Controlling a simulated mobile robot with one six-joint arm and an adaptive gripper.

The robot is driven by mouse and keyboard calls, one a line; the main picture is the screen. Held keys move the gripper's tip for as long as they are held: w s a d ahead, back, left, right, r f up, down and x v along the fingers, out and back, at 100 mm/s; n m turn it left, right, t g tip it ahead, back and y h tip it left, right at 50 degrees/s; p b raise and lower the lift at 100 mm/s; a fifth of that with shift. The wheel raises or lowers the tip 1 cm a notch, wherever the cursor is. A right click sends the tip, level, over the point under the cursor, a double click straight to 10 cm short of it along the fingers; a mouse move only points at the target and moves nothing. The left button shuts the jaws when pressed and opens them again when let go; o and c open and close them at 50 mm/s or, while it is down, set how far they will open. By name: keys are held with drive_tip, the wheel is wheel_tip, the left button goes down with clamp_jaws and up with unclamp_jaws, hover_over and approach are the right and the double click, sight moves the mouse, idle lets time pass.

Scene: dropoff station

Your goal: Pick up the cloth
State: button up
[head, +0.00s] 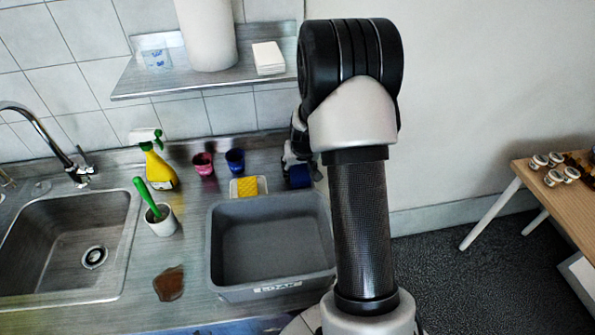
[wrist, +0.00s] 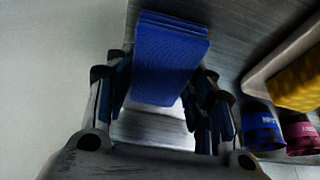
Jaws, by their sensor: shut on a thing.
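The cloth (wrist: 170,62) is a blue folded block. In the wrist view it sits between the fingers of my gripper (wrist: 165,95), which is shut on it. In the head view the cloth (head: 299,176) shows at the back of the steel counter, right of the yellow sponge, with my gripper (head: 290,160) at it, partly hidden behind my arm. I cannot tell whether the cloth touches the counter.
A grey tub (head: 216,250) stands just in front. A yellow sponge (head: 247,187) on a white dish, blue cup (head: 235,161), dark red cup (head: 203,164) and spray bottle (head: 160,168) stand left. A shelf (head: 200,80) hangs above. A brown spill (head: 169,284) lies near the sink.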

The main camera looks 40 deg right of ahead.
sight(301, 169)
drive_tip(key=shift+c, duration=1.2)
drive_tip(key=shift+r, duration=0.55)
drive_tip(key=r, duration=0.1)
drive_tip(key=p, duration=0.1)
drive_tip(key=r, duration=0.1)
drive_tip(key=shift+s+d+r+p, duration=0.25)
drive_tip(key=shift+d+r+p, duration=0.05)
drive_tip(key=shift+d, duration=0.05)
drive_tip(key=s+d, duration=0.4)
drive_tip(key=d, duration=0.3)
drive_tip(key=s+d, duration=0.4)
drive_tip(key=d, duration=0.3)
drive_tip(key=shift+s+d+b, duration=0.3)
drive_tip(key=shift+d+b, duration=0.1)
drive_tip(key=shift+f, duration=0.1)
drive_tip(key=o, duration=0.4)
drive_tip(key=c, duration=0.4)
